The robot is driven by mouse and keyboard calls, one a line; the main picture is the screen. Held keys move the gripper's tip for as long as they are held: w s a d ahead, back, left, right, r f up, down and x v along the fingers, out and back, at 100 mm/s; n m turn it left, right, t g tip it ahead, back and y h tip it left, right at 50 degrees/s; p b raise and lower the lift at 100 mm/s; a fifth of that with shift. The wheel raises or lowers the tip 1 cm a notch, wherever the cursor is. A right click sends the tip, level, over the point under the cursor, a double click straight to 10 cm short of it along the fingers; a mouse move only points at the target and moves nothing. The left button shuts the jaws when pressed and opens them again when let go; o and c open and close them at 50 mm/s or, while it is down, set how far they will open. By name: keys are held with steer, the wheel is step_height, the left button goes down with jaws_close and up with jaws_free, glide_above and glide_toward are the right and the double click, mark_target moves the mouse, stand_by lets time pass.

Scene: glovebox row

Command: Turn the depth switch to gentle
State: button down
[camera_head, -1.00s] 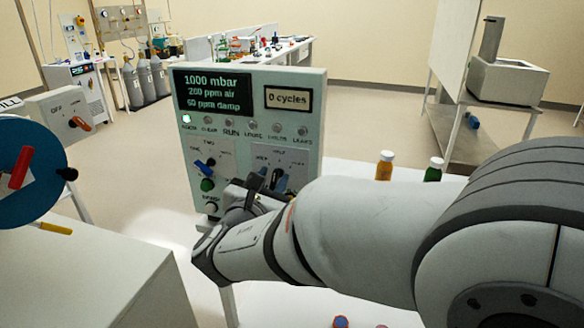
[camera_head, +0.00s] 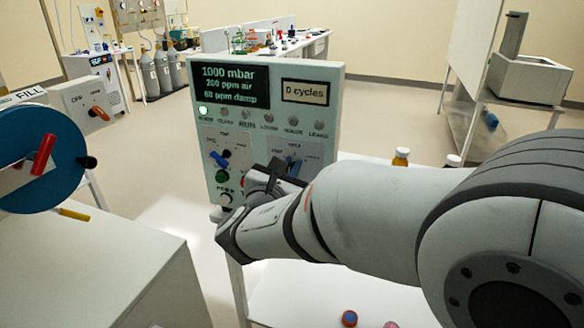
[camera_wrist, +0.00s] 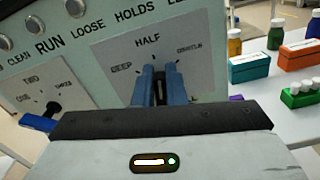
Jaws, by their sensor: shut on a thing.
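The depth switch (camera_wrist: 160,91) is on the lower right plate of the pale green panel (camera_head: 335,115), under the labels DEEP, HALF and a right-hand label too blurred to read fully. My gripper (camera_wrist: 160,74) is at this plate, its two blue-looking fingers closed around the switch's dark lever. The grip lies just below HALF in the wrist view. Most of the switch is hidden by the fingers, so its exact pointing is hard to tell. In the head view my gripper (camera_head: 276,180) covers the lower part of the plate.
A second switch (camera_head: 219,160) with a blue handle, above a green button (camera_head: 222,177), sits just left of my gripper. The display (camera_head: 229,87) reads 1000 mbar. A blue disc (camera_head: 40,160) with a red handle stands at left. Bottles and boxes (camera_wrist: 251,68) stand right of the panel.

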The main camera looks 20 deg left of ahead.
steer(key=shift+f+b, duration=0.15)
steer(key=shift+b, duration=0.35)
steer(key=shift+m+b, duration=0.4)
steer(key=shift+d+m+b, duration=0.15)
steer(key=shift+m+b, duration=0.15)
steer(key=shift+b, duration=0.15)
steer(key=c, duration=1.5)
jaws_free()
steer(key=s, duration=0.7)
steer(key=shift+s+a, duration=0.35)
steer(key=shift+s, duration=0.05)
